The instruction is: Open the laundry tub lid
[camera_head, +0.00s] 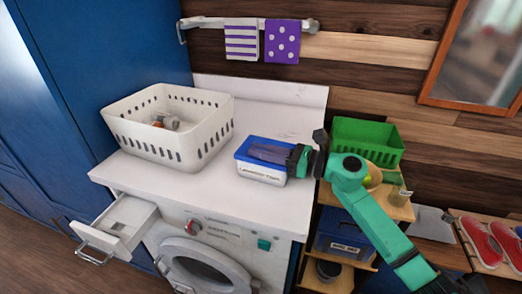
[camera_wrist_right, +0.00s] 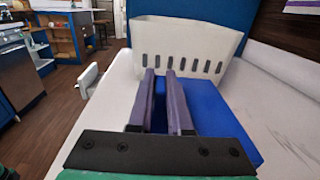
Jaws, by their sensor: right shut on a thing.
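The laundry tub (camera_head: 262,175) is a small white box with dark lettering on its front, standing on the white washing-machine top. Its blue lid (camera_head: 242,149) lies on top, and shows as a broad blue surface in the right wrist view (camera_wrist_right: 222,115). My right gripper (camera_head: 255,150) reaches in from the right, its purple fingers low over the lid. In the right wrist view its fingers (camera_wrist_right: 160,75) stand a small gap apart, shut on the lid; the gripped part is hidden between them. My left gripper is not in view.
A white slotted basket (camera_head: 185,150) with small items stands left of the tub. The washing machine's drawer (camera_head: 120,220) is pulled out. A green crate (camera_head: 362,138) stands on a shelf behind my right arm. Towels (camera_head: 282,42) hang on the wall rail.

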